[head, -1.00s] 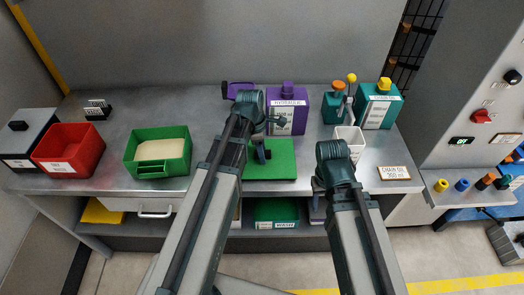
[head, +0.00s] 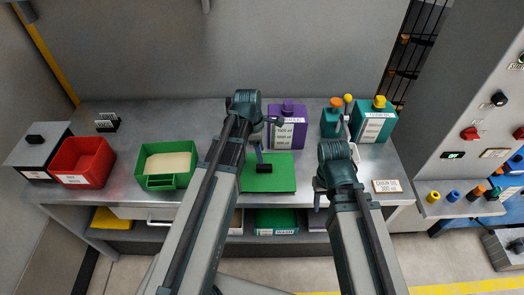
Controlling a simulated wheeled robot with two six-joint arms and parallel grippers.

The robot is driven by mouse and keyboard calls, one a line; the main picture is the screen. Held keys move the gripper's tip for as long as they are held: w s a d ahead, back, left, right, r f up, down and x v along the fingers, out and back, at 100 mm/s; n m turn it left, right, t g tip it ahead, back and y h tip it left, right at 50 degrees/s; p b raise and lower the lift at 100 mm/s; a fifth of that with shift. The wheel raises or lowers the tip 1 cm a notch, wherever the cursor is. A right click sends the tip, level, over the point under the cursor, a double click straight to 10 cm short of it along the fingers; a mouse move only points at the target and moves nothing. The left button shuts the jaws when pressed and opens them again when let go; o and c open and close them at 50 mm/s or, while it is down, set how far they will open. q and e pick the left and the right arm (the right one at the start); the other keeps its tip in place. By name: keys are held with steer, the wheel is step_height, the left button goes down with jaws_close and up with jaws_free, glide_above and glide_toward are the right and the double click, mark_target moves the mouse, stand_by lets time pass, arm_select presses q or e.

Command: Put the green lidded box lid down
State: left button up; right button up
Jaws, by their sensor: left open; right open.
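The green lid (head: 283,178) lies flat on the grey workbench, with its black handle (head: 264,168) facing up. My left arm hides the lid's left side. The open green box (head: 167,181) stands on the bench to the left of the lid, with beige contents inside. My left gripper (head: 259,157) is open, pointing down just above the handle and apparently clear of it; my own arm partly hides it. My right gripper (head: 318,203) is open and empty near the bench's front edge, right of the lid; its fingers are hardly visible.
A purple container (head: 287,129) stands behind the lid. Teal containers (head: 374,121) stand at the back right, and a white cup (head: 355,154) is partly hidden by my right arm. A red bin (head: 82,163) and a grey box (head: 38,152) are at left.

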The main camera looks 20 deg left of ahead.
arm_select(q)
step_height(320, 180, up, 4)
steer(key=p, duration=0.3)
steer(key=s+d+m+y, duration=0.1)
steer(key=s+d+m, duration=0.5)
steer(key=m, duration=0.6)
steer(key=s+d+m+y, duration=0.2)
steer(key=s+d+m, duration=0.4)
steer(key=m, duration=0.7)
steer(key=shift+s+g, duration=0.3)
steer(key=shift+s, duration=0.8)
arm_select(e)
step_height(320, 180, up, 4)
arm_select(q)
steer(key=shift+f, duration=0.1)
step_height(320, 180, down, 2)
steer(key=shift+f+b, duration=0.1)
steer(key=shift+b, duration=1.1)
arm_select(e)
step_height(320, 180, down, 2)
steer(key=shift+f, duration=0.15)
